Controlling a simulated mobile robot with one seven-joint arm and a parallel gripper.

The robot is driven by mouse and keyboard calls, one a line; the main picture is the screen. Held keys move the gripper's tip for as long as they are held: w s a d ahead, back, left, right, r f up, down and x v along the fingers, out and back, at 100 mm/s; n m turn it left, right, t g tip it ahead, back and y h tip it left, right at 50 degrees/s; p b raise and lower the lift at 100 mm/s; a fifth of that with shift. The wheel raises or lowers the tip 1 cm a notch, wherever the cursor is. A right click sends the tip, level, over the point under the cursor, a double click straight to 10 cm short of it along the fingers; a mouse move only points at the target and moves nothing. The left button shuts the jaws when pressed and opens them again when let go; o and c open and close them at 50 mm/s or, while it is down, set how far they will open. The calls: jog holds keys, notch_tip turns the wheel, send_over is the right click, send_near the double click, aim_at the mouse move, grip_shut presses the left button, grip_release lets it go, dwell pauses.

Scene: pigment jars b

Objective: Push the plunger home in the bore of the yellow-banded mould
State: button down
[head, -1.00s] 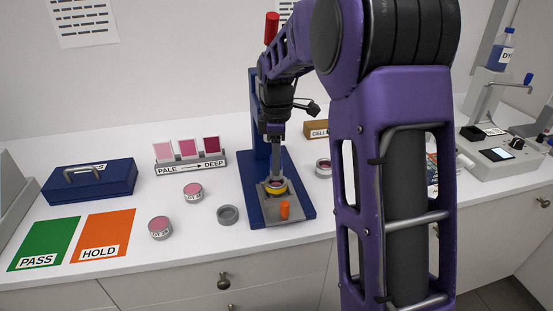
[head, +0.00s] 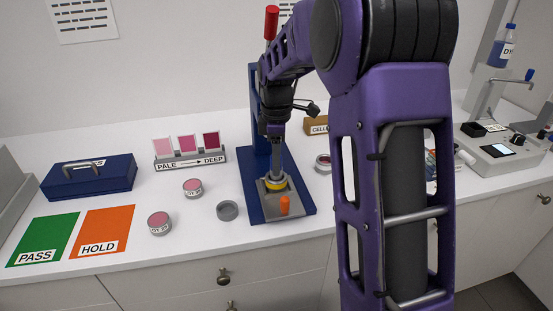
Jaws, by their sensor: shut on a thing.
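The yellow-banded mould (head: 275,185) stands on the grey plate of the blue press base (head: 245,196). My gripper (head: 278,168) points straight down over the mould, its narrow grey fingers close above the bore. It is shut on the plunger, which is small and mostly hidden at the fingertips. The lower end of the held plunger appears at the mould's top, in line with the bore. How deep it sits in the bore cannot be told from this view. An orange peg (head: 284,205) stands at the front of the plate.
Left of the press are a grey ring (head: 228,211), two pink jars (head: 159,223) (head: 193,188) and the pale-to-deep swatch stand (head: 190,162). Another jar (head: 323,162) stands right of the press, close to my arm.

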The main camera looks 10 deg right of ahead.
jog(key=shift+f+b, duration=0.3)
jog(key=shift+f, duration=0.4)
jog(key=shift+c, duration=2.1)
grip_release()
jog(key=shift+r, duration=0.15)
